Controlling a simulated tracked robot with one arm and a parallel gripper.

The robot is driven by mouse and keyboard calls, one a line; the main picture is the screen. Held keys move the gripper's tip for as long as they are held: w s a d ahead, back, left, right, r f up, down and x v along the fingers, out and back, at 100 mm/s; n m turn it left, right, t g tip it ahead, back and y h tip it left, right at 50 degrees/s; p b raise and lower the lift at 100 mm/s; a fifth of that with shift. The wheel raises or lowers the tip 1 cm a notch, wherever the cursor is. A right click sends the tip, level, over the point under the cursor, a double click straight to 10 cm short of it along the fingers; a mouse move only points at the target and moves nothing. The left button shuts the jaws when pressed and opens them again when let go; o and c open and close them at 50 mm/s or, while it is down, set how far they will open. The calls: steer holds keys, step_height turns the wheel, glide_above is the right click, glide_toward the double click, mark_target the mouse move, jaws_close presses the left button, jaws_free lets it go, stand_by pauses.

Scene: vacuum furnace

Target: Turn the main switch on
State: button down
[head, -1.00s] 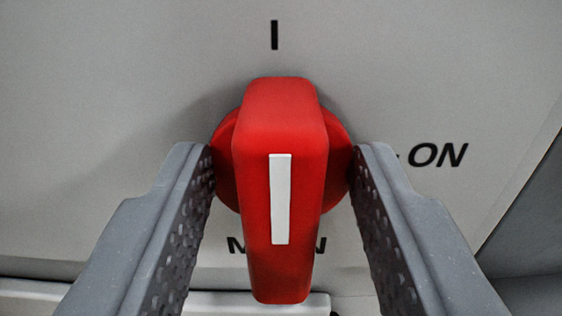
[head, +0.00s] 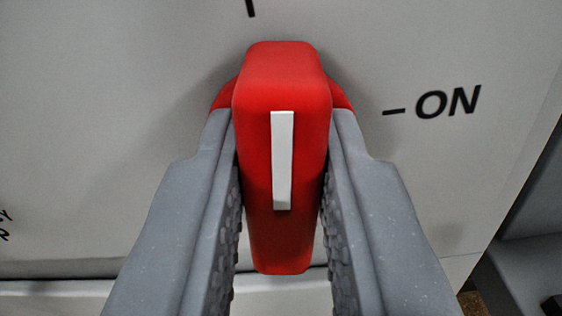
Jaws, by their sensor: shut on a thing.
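The main switch is a red rotary handle (head: 283,235) with a white stripe on its face, in the middle of the head view. It stands out from a light grey panel (head: 120,110). My gripper (head: 284,115) has its two grey fingers on the left and right sides of the handle and is shut on it. The "ON" label (head: 447,102) with a short dash is right of the handle. The "I" mark (head: 250,8) is cut off at the top edge, a little left of the handle's top. The fingers hide most of the red round base.
The panel's right edge runs down at the far right, with a grey surface (head: 535,210) beyond it. A pale ledge (head: 60,297) lies below the panel. Partly cut-off black lettering (head: 5,225) shows at the left edge.

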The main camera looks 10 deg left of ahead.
steer(key=m+p, duration=0.1)
steer(key=m, duration=0.2)
steer(key=shift+d+r+m, duration=0.1)
steer(key=shift+m, duration=0.2)
steer(key=m, duration=0.3)
steer(key=shift+d+m+p, duration=0.1)
steer(key=shift+m+p, duration=0.2)
steer(key=shift+p, duration=0.05)
steer(key=m, duration=0.2)
steer(key=f+m, duration=0.1)
steer(key=m, duration=0.2)
steer(key=shift+d+m, duration=0.15)
steer(key=shift+m, duration=1.65)
steer(key=shift+f, duration=0.15)
steer(key=c, duration=1.3)
jaws_free()
steer(key=shift+d, duration=0.1)
steer(key=shift+s+p, duration=0.45)
steer(key=shift+s, duration=6.4)
